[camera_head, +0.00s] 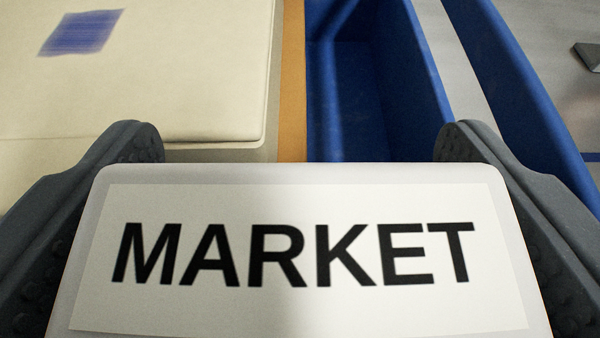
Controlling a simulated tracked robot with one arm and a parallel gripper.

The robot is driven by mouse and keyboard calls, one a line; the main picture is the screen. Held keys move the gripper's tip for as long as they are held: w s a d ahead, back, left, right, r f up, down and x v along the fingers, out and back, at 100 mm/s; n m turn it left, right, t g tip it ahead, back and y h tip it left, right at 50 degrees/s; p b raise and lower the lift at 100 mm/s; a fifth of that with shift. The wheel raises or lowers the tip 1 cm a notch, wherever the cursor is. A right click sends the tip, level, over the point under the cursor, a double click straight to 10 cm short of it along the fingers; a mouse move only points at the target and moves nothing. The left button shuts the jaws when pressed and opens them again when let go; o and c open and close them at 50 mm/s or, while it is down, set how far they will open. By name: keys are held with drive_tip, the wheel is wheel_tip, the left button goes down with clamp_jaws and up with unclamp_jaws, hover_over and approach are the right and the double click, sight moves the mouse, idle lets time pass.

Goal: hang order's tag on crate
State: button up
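A white tag (300,310) with the black word MARKET fills the lower middle of the view. My gripper (298,150) has one dark grey finger on each side of the tag, and both fingers touch its edges. The gripper is shut on the tag and holds it face toward the camera. A blue crate (425,70) lies beyond the tag, right of centre. Its inside, as far as it shows, looks empty. The tag hides its near part.
A cream box (170,90) with a blurred blue-purple mark stands at the upper left. An orange-brown strip (291,80) runs between it and the crate. Another blue wall (515,85) is on the right, with a small dark object (588,55) on the grey surface beyond.

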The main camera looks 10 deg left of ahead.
drive_tip(key=shift+o, duration=1)
drive_tip(key=shift+s, duration=0.15)
drive_tip(key=b+v, duration=0.1)
drive_tip(key=v, duration=1.2)
drive_tip(key=shift+s+b, duration=0.3)
drive_tip(key=shift+b, duration=0.1)
drive_tip(key=shift+w+r, duration=0.1)
drive_tip(key=shift+r, duration=0.05)
